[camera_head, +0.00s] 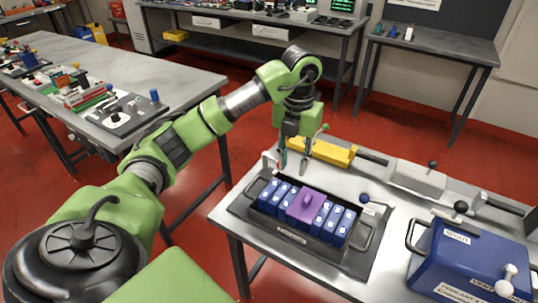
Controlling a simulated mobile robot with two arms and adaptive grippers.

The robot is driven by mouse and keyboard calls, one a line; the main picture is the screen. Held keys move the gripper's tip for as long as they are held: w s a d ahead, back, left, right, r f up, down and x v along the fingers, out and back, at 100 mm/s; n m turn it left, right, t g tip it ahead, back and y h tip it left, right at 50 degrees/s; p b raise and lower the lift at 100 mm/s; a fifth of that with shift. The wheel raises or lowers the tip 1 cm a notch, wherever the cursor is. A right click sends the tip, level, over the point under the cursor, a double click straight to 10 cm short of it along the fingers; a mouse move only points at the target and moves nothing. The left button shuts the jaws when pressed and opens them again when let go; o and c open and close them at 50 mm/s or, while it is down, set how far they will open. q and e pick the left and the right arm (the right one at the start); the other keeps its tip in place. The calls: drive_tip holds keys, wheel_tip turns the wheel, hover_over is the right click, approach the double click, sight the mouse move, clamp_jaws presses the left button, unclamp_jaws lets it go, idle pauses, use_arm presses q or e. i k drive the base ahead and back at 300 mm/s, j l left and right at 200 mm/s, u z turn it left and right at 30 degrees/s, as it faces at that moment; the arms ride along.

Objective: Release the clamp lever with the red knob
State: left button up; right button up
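My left gripper (293,168) hangs from the green arm, fingers pointing down and apart, at the back left edge of a tray (284,236). The tray holds a row of blue battery cells (267,193) with a purple piece (306,205) among them. A lever with a blue knob (364,198) stands at the tray's right back corner. A green knob (325,127) shows just right of the gripper. I cannot clearly make out a red knob; the gripper covers part of the tray's back left corner. My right gripper is out of view.
A yellow bar-shaped tool (326,152) lies behind the tray. A grey side table (150,75) with small parts is at left. A red floor aisle separates the benches.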

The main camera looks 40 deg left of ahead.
sight(265, 155)
drive_tip(key=u, duration=1.2)
